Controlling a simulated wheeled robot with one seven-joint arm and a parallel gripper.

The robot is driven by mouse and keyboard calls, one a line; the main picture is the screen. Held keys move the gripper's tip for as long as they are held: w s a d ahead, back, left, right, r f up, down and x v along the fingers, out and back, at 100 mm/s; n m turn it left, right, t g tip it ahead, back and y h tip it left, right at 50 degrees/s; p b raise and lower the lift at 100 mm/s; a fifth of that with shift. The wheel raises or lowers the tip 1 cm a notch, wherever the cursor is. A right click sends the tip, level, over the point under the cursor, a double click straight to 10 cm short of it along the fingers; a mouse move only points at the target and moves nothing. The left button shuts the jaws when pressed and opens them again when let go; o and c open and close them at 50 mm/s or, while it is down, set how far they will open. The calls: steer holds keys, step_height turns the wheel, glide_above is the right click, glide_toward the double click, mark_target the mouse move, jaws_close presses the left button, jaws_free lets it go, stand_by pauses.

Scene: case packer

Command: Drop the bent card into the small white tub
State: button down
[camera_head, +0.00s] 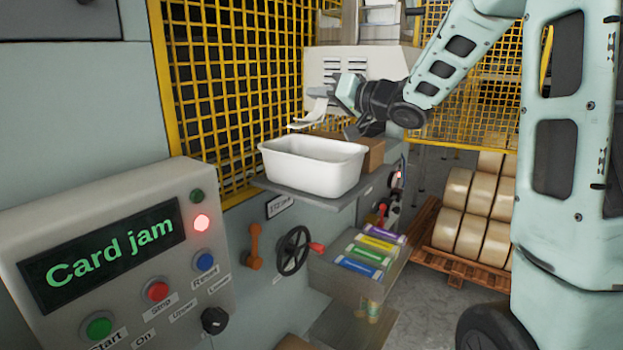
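The bent card (312,113) is a thin white curved piece at the upper middle of the picture. My gripper (323,94) reaches in from the right and appears shut on the card's upper end; its fingertips are small and partly hidden. The card hangs down and to the left, above the back left part of the small white tub (315,180). It looks apart from the tub's rim. The tub is open-topped and stands upright on a grey shelf (300,197); its floor is mostly hidden by its front wall.
A brown cardboard box (372,155) stands right behind the tub. A yellow mesh guard (235,90) rises behind. The control panel (120,260) at left reads "Card jam", with a lit red lamp (201,222). Below the shelf are a handwheel (293,251) and a rack of coloured packs (372,243).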

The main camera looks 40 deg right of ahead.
steer(key=shift+f, duration=0.25)
steer(key=c, duration=1.6)
jaws_free()
steer(key=shift+s, duration=0.15)
steer(key=b+v, duration=0.4)
steer(key=v, duration=1.3)
steer(key=shift+s+b, duration=0.1)
steer(key=shift+b, duration=0.25)
